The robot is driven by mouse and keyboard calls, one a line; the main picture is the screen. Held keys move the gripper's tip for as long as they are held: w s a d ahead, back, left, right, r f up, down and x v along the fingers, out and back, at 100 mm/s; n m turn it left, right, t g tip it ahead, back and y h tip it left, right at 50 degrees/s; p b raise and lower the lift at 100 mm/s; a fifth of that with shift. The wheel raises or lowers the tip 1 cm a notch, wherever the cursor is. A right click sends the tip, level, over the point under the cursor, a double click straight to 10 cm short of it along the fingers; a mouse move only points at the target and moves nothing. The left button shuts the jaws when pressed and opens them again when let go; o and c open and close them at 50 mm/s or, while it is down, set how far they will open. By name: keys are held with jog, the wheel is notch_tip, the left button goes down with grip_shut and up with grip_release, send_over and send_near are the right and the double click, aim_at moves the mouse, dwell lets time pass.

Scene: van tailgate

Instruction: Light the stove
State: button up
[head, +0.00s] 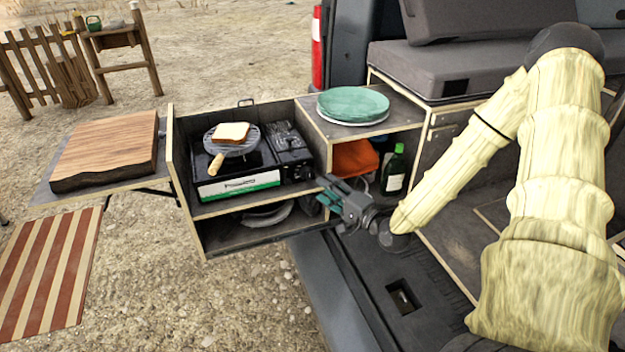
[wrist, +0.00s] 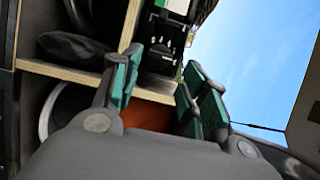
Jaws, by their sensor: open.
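The stove (head: 238,187) is a black portable unit with a green and white front strip. It sits on the upper shelf of the pull-out kitchen box. A round grill (head: 232,150) with a wooden handle rests on it, carrying a slice of bread (head: 230,132). No flame is visible. My gripper (head: 322,190) is open and empty, just right of the stove and slightly in front of the box. In the wrist view, the black end of the stove (wrist: 163,52) shows beyond and between the open fingers (wrist: 161,62). I cannot clearly make out its knob.
The box's divider and shelf edge (wrist: 60,72) lie close to the fingers. Green plates (head: 353,103) stand on the box top at right. A wooden board (head: 108,148) lies on the left side shelf.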

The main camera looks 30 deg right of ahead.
aim_at(311, 177)
jog(key=shift+w+a, duration=0.15)
jog(key=shift+w, duration=1)
jog(key=shift+w+a, duration=0.2)
jog(key=shift+w, duration=1)
jog(key=shift+w+a, duration=0.15)
jog(key=shift+w, duration=1)
jog(key=c, duration=0.7)
